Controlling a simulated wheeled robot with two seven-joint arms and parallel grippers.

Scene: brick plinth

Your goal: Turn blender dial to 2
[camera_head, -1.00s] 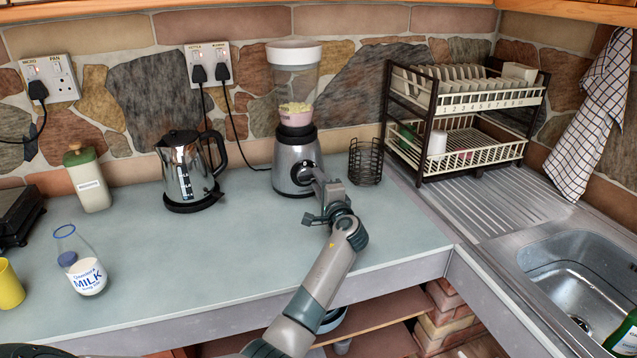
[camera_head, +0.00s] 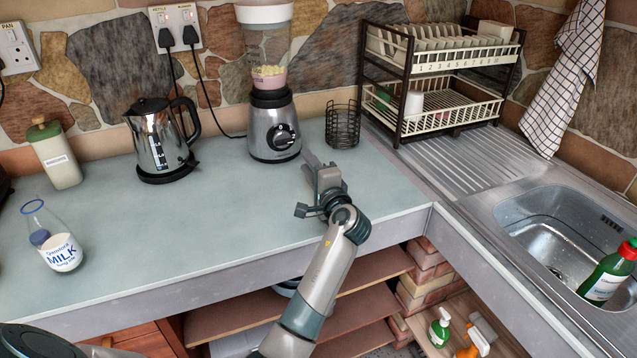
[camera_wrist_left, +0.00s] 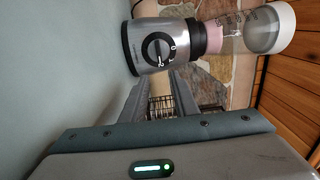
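The blender (camera_head: 266,125) stands upright on the counter, with a silver base and a clear jar holding pale pieces. Its round black dial (camera_head: 285,136) is on the front of the base. In the left wrist view the dial (camera_wrist_left: 157,50) appears sideways, with marks such as 0 and 2 at its rim; I cannot tell its exact setting. My left gripper (camera_head: 311,162) is in front and to the right of the dial, apart from it. Its fingers (camera_wrist_left: 158,97) are spread with nothing between them. My right gripper is not in view.
A black wire basket (camera_head: 343,124) stands just right of the blender. A kettle (camera_head: 158,143), a green-lidded container (camera_head: 55,155) and a milk bottle (camera_head: 55,240) stand to the left. A dish rack (camera_head: 450,122) and sink (camera_head: 560,235) are at right. The counter's middle is clear.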

